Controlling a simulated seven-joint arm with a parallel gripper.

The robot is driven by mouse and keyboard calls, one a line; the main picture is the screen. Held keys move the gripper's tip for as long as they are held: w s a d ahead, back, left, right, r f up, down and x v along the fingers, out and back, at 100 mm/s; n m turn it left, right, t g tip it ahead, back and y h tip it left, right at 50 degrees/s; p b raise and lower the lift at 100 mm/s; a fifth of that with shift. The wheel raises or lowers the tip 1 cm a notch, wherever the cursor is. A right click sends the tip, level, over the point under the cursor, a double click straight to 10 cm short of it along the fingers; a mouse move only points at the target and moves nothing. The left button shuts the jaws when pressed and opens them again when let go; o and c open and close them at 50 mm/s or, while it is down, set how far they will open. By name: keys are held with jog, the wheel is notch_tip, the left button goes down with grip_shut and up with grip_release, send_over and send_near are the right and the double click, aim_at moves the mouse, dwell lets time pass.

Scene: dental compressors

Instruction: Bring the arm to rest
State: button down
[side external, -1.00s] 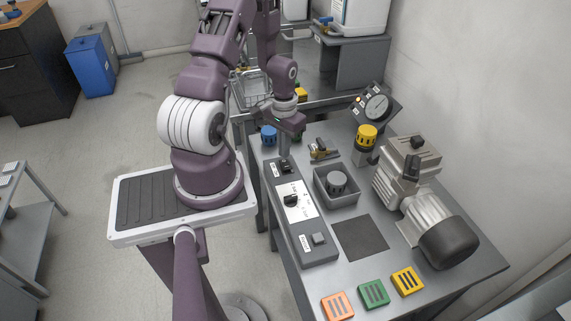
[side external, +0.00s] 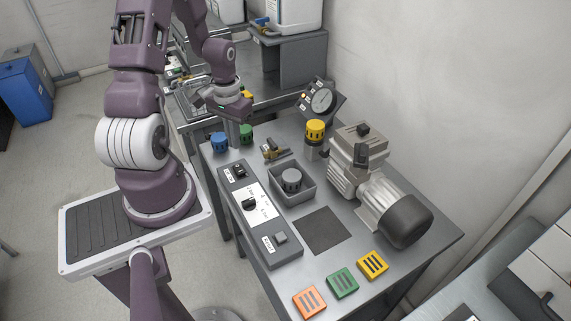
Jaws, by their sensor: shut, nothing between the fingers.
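My arm rises from its base at the left and bends over the back left of the grey bench (side external: 400,262). My gripper (side external: 232,140) hangs from the wrist, pointing down, between the blue cap (side external: 219,143) and the green cap (side external: 246,133). Its fingers look shut and empty. I cannot tell its exact height above the bench. The control panel (side external: 262,222) with its switches lies in front of it.
A grey tray holds a grey cap (side external: 291,180). A brass fitting (side external: 274,148), a yellow-capped filter (side external: 315,131), a gauge (side external: 322,101) and the compressor (side external: 403,218) stand to the right. Orange, green and yellow blocks (side external: 372,265) lie at the front. A dark mat (side external: 326,230) is bare.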

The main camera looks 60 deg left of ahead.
jog(key=w+d+r+m+t+y, duration=0.1)
jog(key=w+d+r+m, duration=0.1)
jog(key=d+r, duration=0.55)
jog(key=w+d+r+m+t+y, duration=0.15)
jog(key=d+r, duration=0.35)
jog(key=r, duration=0.6)
jog(key=s+d+r+m+t+h, duration=0.2)
jog(key=s+d+r, duration=0.5)
jog(key=d, duration=0.5)
jog(key=s+t, duration=0.1)
jog(key=s, duration=0.1)
jog(key=shift+s+r, duration=0.3)
jog(key=shift+m+h, duration=0.25)
